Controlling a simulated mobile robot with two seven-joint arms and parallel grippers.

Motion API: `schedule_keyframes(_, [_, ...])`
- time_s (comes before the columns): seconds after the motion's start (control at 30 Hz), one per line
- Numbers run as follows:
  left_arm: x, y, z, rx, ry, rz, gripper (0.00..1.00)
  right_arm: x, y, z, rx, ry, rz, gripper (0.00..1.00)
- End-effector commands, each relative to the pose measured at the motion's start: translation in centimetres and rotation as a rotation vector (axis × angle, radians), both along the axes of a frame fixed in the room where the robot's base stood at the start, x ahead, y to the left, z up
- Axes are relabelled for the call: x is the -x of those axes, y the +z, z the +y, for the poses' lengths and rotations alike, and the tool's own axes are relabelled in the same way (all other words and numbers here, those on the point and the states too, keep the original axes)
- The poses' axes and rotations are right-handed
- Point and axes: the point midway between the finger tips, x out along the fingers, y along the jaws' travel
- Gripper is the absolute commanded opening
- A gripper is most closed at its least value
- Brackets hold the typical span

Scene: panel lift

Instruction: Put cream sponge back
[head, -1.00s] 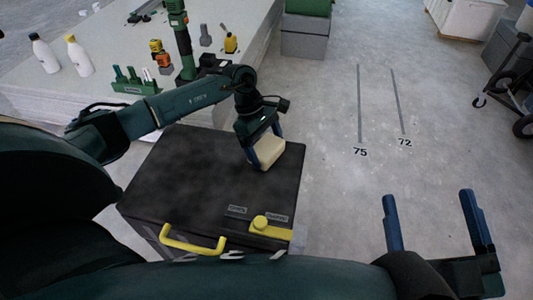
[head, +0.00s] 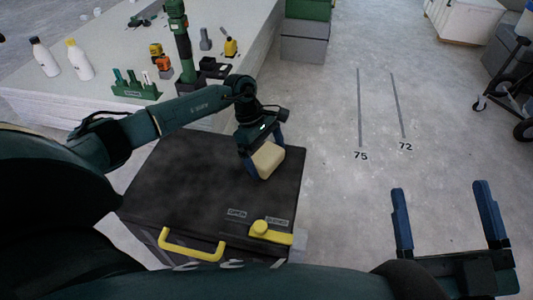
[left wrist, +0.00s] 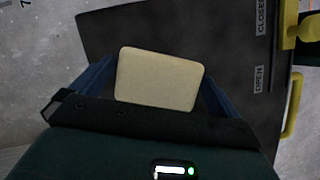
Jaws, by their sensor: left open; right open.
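The cream sponge (head: 268,160) is at the right part of the black box's lid (head: 190,190). My left gripper (head: 265,150) is open, with its two blue fingers on either side of the sponge. In the left wrist view the sponge (left wrist: 158,78) sits between the fingers, over the dark lid (left wrist: 205,30). I cannot tell whether the sponge touches a finger or rests flat on the lid. My right gripper (head: 445,190) is open and empty above the floor at the lower right.
The box has a yellow handle (head: 190,246) and a yellow latch (head: 270,232) at its front. A pale table (head: 105,40) behind holds bottles, a green tool rack (head: 135,88) and small tools. Grey crates (head: 304,45) stand behind.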

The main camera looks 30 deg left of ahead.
Motion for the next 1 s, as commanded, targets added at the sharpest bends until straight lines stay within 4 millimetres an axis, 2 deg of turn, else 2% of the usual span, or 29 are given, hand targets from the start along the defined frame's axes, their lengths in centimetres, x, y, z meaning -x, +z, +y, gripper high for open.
schedule_keyframes(0.07, [-0.1, 1.2, 0.4, -0.002, 0.001, -0.002, 1.00, 0.1, 0.1, 0.0, -0.001, 0.000, 0.024, 0.89])
schedule_keyframes(0.2, [-0.3, 4.0, 1.5, -0.001, 0.002, -0.004, 1.00, 0.9, -2.0, 0.3, -0.008, -0.003, 0.153, 0.89])
schedule_keyframes(0.5, [-0.6, 9.5, 3.8, -0.001, 0.001, -0.003, 1.00, 0.9, -2.1, 0.0, 0.037, -0.033, 0.169, 0.89])
schedule_keyframes(0.7, [-0.7, 11.0, 4.4, 0.001, -0.001, 0.000, 1.00, 0.9, -2.2, -0.1, 0.053, -0.041, 0.165, 0.89])
schedule_keyframes(1.0, [-0.7, 11.1, 4.5, 0.001, -0.001, -0.001, 1.00, 0.9, -2.2, -0.2, 0.055, -0.041, 0.162, 0.89])
